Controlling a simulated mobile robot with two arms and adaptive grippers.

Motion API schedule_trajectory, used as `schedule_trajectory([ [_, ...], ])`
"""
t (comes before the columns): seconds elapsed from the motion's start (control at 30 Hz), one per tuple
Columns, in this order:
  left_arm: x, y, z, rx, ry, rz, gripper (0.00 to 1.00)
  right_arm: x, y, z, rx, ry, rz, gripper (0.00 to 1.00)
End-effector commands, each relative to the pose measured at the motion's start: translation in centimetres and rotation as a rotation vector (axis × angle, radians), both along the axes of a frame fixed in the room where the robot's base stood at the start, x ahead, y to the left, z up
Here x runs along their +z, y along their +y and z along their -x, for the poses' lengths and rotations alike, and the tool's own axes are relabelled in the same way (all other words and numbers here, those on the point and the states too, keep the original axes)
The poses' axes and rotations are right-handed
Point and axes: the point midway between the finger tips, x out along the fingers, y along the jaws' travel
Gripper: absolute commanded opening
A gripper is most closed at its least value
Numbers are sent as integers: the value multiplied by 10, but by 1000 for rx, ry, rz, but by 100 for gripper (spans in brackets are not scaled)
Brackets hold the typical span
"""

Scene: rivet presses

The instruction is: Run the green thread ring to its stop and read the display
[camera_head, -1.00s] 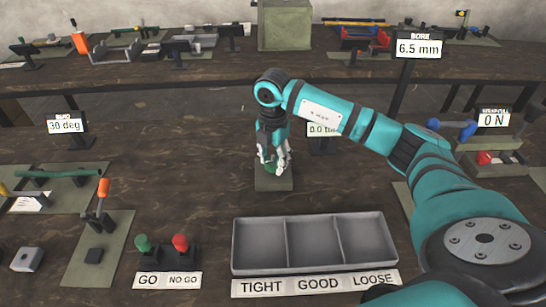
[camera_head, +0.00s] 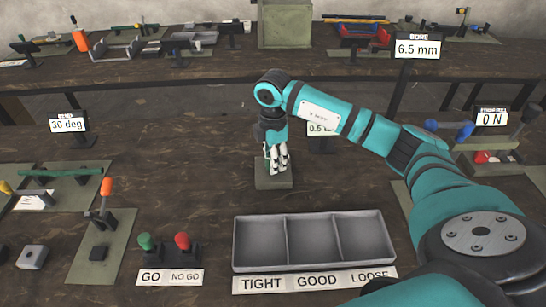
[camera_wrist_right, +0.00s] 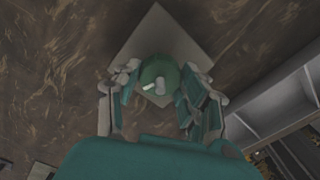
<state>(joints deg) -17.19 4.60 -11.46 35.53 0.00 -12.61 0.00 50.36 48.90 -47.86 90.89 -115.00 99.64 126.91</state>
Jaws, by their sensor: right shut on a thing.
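The green thread ring (camera_wrist_right: 158,72) shows in the wrist view between the fingers of my right gripper (camera_wrist_right: 160,92), which are shut on it. It has a pale mark on its top. In the head view my right gripper (camera_head: 277,168) points straight down over the small grey-green base plate (camera_head: 273,184), and its fingers hide most of the ring. The display (camera_head: 322,130) behind my arm is partly covered; it reads 0.5 and the unit is cut off. My left gripper is not in view.
A grey tray (camera_head: 314,216) with three compartments, labelled TIGHT, GOOD and LOOSE, stands in front. Displays read 30 deg (camera_head: 68,125), 6.5 mm (camera_head: 418,48) and 0 N (camera_head: 492,119).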

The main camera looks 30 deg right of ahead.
Motion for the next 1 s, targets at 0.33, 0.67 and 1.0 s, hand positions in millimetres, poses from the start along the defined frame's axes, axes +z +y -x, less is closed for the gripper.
schedule_trajectory([
  [0.33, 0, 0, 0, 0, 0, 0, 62, 2, -1, -1, -3, -6, 2, 42],
  [0.67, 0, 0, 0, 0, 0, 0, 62, 1, 0, -1, -1, -2, 0, 65],
  [1.0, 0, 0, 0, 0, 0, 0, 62, 28, 0, -2, -1, -7, 0, 65],
])
